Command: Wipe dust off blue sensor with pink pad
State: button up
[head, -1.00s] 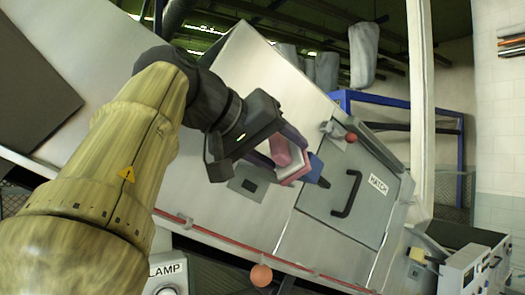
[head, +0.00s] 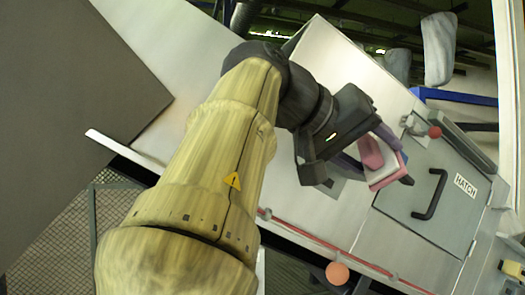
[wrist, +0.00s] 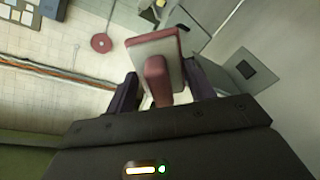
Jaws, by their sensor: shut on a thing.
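My gripper (head: 368,156) is shut on the pink pad (head: 383,181), a block with a pink grip and a pale layer on a pink plate. In the wrist view the pad (wrist: 156,77) sits between the two dark purple fingers of my gripper (wrist: 163,88), its plate tilted beyond the fingertips. A small dark blue piece with a black tip (head: 406,180), which may be the blue sensor, shows just right of the pad. The pad hides most of it, and I cannot tell whether they touch. I cannot make out dust or the sensor in the wrist view.
The sloped metal housing (head: 330,75) lies behind my gripper. Right of it is the hatch (head: 450,170) with a black handle (head: 432,195) and a red knob (head: 435,131) above.

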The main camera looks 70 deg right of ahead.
jog(key=shift+d, duration=0.1)
jog(key=shift+w+d+r+p, duration=0.2)
jog(key=shift+d+r+p, duration=0.15)
jog(key=shift+p, duration=0.1)
jog(key=shift+w+d+r+p, duration=0.15)
jog(key=shift+w+d+p, duration=0.1)
jog(key=shift+d, duration=0.15)
jog(key=shift+w+d+r+p, duration=0.1)
jog(key=shift+d+r+p, duration=0.05)
jog(key=shift+d+p, duration=0.15)
jog(key=shift+w+d+r+p, duration=0.3)
jog(key=shift+d+r+p, duration=0.05)
jog(key=shift+d+p, duration=0.2)
jog(key=shift+w+d+r+p, duration=0.35)
jog(key=shift+d+p, duration=0.1)
jog(key=shift+d, duration=0.1)
jog(key=shift+d+r+v, duration=0.1)
jog(key=shift+r+v, duration=0.05)
jog(key=shift+v, duration=1.35)
jog(key=shift+d+r+v, duration=0.1)
jog(key=shift+r+v, duration=0.05)
jog(key=shift+v, duration=1.3)
